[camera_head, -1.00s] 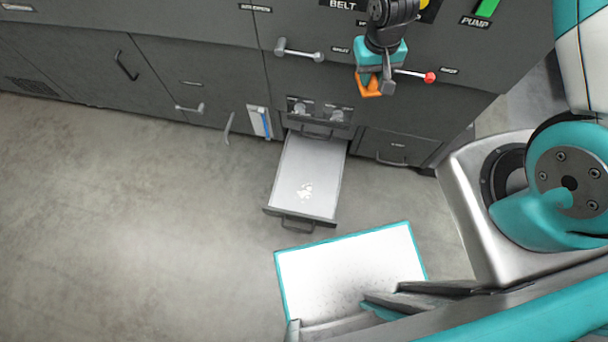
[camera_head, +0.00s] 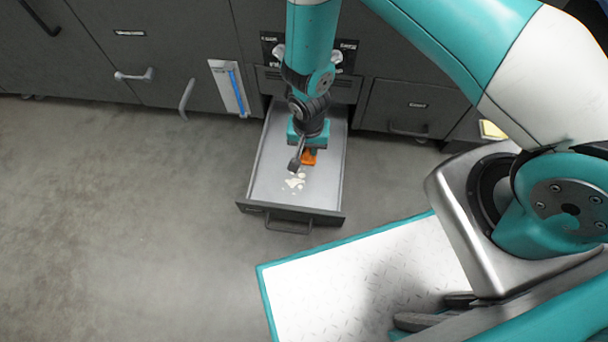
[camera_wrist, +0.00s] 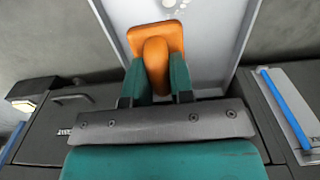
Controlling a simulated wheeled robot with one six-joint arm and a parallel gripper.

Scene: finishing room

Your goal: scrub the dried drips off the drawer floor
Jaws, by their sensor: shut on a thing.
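The open drawer (camera_head: 257,180) is pulled out of the dark cabinet, with a pale grey floor and a dark front handle. The cream dried drips (camera_head: 294,183) lie on its floor toward the front; in the wrist view a few pale spots (camera_wrist: 169,4) show at the top edge. My gripper (camera_head: 304,150) is over the drawer, pointing down, just behind the drips. It is shut on an orange scrubber (camera_wrist: 155,42), which also shows in the head view (camera_head: 309,157). In the wrist view the scrubber's knob is between the teal fingers. I cannot tell whether the scrubber touches the floor.
The dark cabinet (camera_head: 190,40) with several handles stands behind the drawer. A white panel with a blue bar (camera_head: 235,90) is at the drawer's left. A white, teal-edged platform (camera_head: 340,275) lies in front. The concrete floor at left is clear.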

